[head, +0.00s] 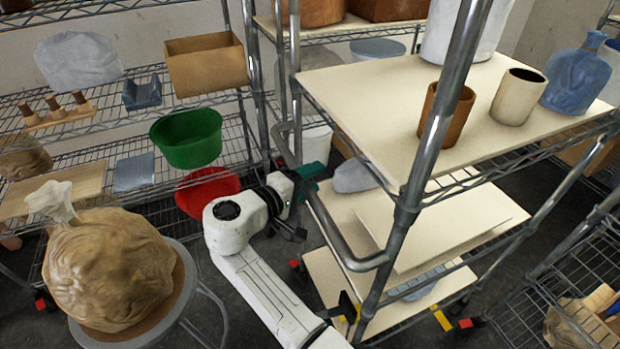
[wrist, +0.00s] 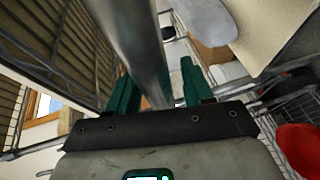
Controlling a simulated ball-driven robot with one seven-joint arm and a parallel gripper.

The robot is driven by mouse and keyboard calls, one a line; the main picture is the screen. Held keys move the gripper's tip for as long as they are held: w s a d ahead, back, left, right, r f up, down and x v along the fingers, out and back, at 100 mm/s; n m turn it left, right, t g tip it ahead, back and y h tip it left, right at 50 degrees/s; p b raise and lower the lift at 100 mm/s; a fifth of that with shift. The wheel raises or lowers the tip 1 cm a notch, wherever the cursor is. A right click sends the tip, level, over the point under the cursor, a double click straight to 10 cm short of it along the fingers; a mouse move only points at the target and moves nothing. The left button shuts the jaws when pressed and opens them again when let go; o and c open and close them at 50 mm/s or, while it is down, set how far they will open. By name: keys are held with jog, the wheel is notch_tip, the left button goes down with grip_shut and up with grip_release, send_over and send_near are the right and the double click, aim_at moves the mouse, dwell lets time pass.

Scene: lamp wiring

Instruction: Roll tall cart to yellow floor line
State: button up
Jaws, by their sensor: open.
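The tall cart (head: 408,215) is a grey metal frame with pale shelves, at the right of the head view. A bent tube handle (head: 345,250) sticks out from its near side. My gripper (head: 308,172), with teal fingers, is at the upper part of this handle. In the wrist view my gripper (wrist: 157,78) is open, with a metal bar (wrist: 143,45) running between its fingers; I cannot tell whether they touch it. A small yellow patch (head: 441,319) shows low by the cart; I cannot tell whether it is the floor line.
Several pots and a blue jug (head: 577,78) stand on the cart's top shelf. A stool (head: 175,300) with a wrapped brown bundle (head: 110,270) is at left. Wire shelves with a green tub (head: 187,138) and a red tub (head: 205,192) stand behind. Another wire rack (head: 560,285) is at right.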

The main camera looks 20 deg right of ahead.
grip_shut()
dwell(0.5)
